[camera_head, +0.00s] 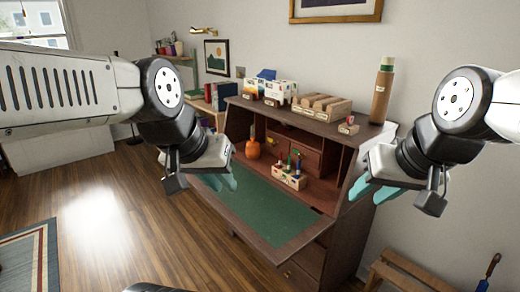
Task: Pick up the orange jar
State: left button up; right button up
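The orange jar (252,148) is a small rounded orange vessel with a narrow neck. It stands upright inside the open wooden desk (315,205), on the left of the inner shelf area. My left gripper (225,182) has teal fingers that look parted and empty. In the picture it is just left of and below the jar, over the left side of the desk's fold-down surface, and apart from the jar. My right gripper (372,192) also looks open and empty, right of the desk's writing surface and well away from the jar.
A small box of bottles (289,177) stands right of the jar. The green writing surface (262,208) is clear. Boxes, a wooden rack (321,107) and a tall tube (382,92) stand on the desk top. A wooden stool (410,274) is at lower right.

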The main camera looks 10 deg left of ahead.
aim_at(252, 154)
jog(key=i+j+z, duration=0.1)
jog(key=i+j, duration=0.2)
jog(key=j, duration=0.15)
jog(key=i+j+z, duration=0.1)
jog(key=i+j, duration=0.15)
jog(key=j, duration=0.25)
jog(key=i+j+z, duration=0.15)
jog(key=j, duration=0.3)
jog(key=i+j+z, duration=0.1)
jog(key=i+j, duration=0.2)
jog(key=j, duration=0.25)
jog(key=i+j+z, duration=0.1)
jog(key=j, duration=0.45)
jog(key=i+j+z, duration=0.1)
jog(key=i+j, duration=0.2)
jog(key=j, duration=0.25)
jog(key=i+j+z, duration=0.1)
jog(key=j, duration=0.45)
jog(key=i+j+z, duration=0.1)
jog(key=j, duration=0.5)
jog(key=i, duration=0.1)
